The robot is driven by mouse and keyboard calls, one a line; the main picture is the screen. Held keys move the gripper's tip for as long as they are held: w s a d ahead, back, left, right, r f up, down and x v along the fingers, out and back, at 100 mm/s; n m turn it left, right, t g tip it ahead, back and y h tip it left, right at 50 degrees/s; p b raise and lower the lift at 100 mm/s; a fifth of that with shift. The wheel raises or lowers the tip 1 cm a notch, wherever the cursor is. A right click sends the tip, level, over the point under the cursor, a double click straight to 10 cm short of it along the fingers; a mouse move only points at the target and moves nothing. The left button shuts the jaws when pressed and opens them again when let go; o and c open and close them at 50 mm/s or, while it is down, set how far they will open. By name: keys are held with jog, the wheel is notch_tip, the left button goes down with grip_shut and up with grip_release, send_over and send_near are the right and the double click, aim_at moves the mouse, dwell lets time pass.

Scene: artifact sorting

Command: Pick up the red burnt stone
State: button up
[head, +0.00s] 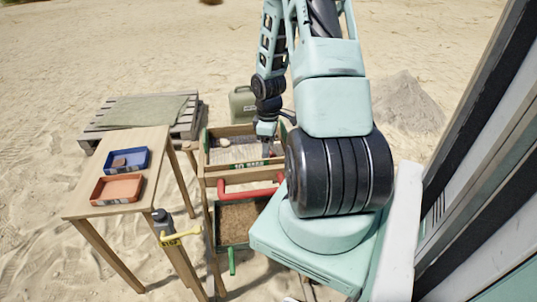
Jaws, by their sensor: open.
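I cannot make out the red burnt stone for certain in the head view. My gripper (268,148) points down over the right part of a wooden box (237,168) with a dark front label. It is open, small in the picture, and partly hidden by my own arm. I cannot tell whether anything lies between its fingers. A small pale item (224,142) lies in the left part of the box. My arm hides the right end of the box.
A wooden table (145,142) at left holds a blue tray (140,152) with a brownish piece (119,162) in it, and an orange tray (103,196). A sand-filled tray (238,218) sits below the box. A pallet (190,122) and green canister (241,104) stand behind.

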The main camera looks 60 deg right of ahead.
jog(key=shift+f, duration=1.15)
jog(key=c, duration=1)
jog(key=shift+c, duration=0.3)
jog(key=shift+r, duration=0.15)
